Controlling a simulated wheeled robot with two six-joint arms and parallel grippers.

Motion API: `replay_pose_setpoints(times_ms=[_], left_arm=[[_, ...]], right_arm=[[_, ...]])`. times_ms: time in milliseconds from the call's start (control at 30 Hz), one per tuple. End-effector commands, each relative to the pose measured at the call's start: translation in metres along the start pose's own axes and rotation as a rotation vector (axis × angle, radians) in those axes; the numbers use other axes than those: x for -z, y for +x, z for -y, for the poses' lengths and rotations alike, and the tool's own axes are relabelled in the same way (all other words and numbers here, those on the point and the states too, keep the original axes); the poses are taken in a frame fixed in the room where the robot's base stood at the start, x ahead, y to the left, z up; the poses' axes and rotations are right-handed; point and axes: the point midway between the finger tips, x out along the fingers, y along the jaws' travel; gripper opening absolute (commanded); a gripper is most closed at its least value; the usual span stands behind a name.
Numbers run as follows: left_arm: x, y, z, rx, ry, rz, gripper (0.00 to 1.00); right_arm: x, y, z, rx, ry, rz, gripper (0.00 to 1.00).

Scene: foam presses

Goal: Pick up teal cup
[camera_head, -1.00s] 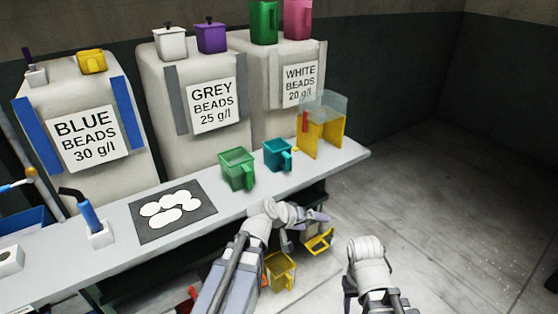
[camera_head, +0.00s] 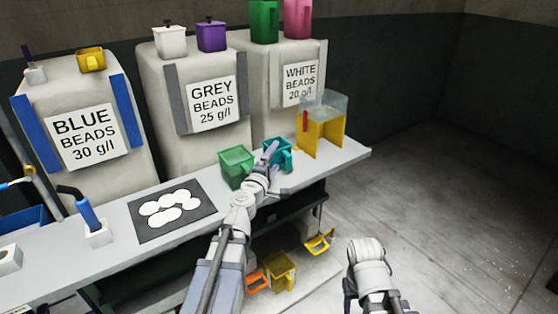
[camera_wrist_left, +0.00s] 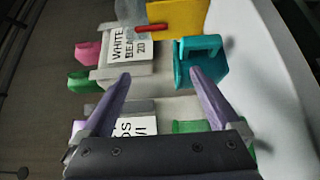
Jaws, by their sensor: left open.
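The teal cup (camera_head: 284,146) stands on the grey counter between the green cup (camera_head: 236,164) and the yellow box. My left gripper (camera_head: 271,155) is just in front of the teal cup and partly covers it in the head view. In the left wrist view the teal cup (camera_wrist_left: 203,62) is ahead, near the tip of the right-hand purple finger. The fingers (camera_wrist_left: 160,85) of my left gripper are spread apart with nothing between them. The head view shows my right arm at the bottom right, but its jaws cannot be made out.
The counter (camera_head: 120,245) bears a yellow box with a clear top (camera_head: 322,125) to the right and a dark mat with white discs (camera_head: 178,231) to the left. Bead sacks stand behind. Yellow cups (camera_head: 281,271) sit on a lower shelf. Floor at the right is clear.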

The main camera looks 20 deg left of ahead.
Motion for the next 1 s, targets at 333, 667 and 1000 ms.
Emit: replay_pose_setpoints(times_ms=[333, 667, 1000], left_arm=[[-0.001, 0.0, 0.055, 0.0, 0.001, 0.002, 0.96], [0.0, 0.014, 0.069, 0.0, 0.001, 0.002, 0.96], [0.0, 0.036, 0.069, 0.0, 0.001, 0.003, 0.96]], right_arm=[[0.003, 0.055, 0.005, 0.0, 0.0, 0.0, 0.5], [0.004, 0.069, 0.007, 0.0, 0.0, 0.0, 0.5], [0.004, 0.069, 0.007, 0.0, 0.0, 0.0, 0.5]])
